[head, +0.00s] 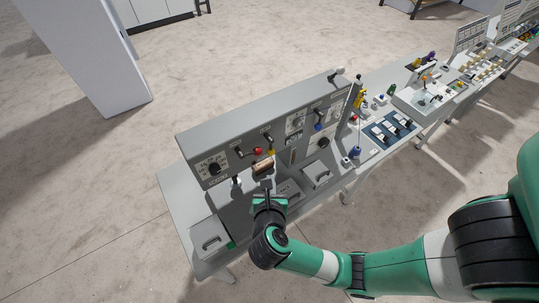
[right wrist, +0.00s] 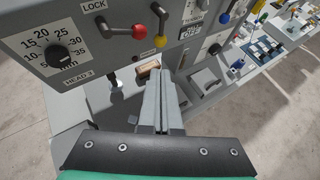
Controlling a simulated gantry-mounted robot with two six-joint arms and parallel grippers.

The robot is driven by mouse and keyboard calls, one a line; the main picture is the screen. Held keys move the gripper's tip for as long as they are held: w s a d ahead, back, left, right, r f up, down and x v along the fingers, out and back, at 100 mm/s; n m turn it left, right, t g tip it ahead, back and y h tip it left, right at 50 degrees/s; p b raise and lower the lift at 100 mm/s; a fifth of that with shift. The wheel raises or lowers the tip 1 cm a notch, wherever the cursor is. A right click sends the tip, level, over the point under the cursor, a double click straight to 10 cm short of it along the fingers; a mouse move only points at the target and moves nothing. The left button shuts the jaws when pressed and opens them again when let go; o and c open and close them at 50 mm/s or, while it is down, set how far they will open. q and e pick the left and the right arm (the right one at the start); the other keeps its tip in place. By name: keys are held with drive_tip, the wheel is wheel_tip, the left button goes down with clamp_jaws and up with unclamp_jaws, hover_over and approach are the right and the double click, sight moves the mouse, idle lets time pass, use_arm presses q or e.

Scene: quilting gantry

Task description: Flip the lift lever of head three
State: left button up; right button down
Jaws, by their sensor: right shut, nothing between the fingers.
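The head three station is a grey upright panel with a HEAD 3 label (right wrist: 78,76) and a dial (right wrist: 58,54); the dial also shows in the head view (head: 213,168). Right of the dial is a red-knobbed lever (right wrist: 139,32) by a LOCK label, then a yellow-tipped lever (right wrist: 160,41); the red knob shows in the head view (head: 257,150). I cannot read which is the lift lever. A short dark-and-white knob (right wrist: 115,80) stands below the label. My right gripper (head: 268,192) is shut and empty in front of the panel, apart from the levers. My left gripper is not in view.
A brown block (right wrist: 148,68) lies near the panel's foot, just beyond my right fingers. A grey box with a handle (head: 210,243) stands at the bench's left end. More panels and a blue switch board (head: 391,129) continue rightward.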

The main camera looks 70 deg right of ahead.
drive_tip(key=p, duration=0.1)
approach(270, 151)
wheel_tip(270, 151, down, 3)
drive_tip(key=d, duration=0.2)
drive_tip(key=w+d, duration=0.1)
drive_tip(key=d, duration=0.1)
drive_tip(key=d+p, duration=0.1)
drive_tip(key=shift+w+d, duration=0.2)
drive_tip(key=shift+w, duration=0.2)
drive_tip(key=shift+f, duration=0.1)
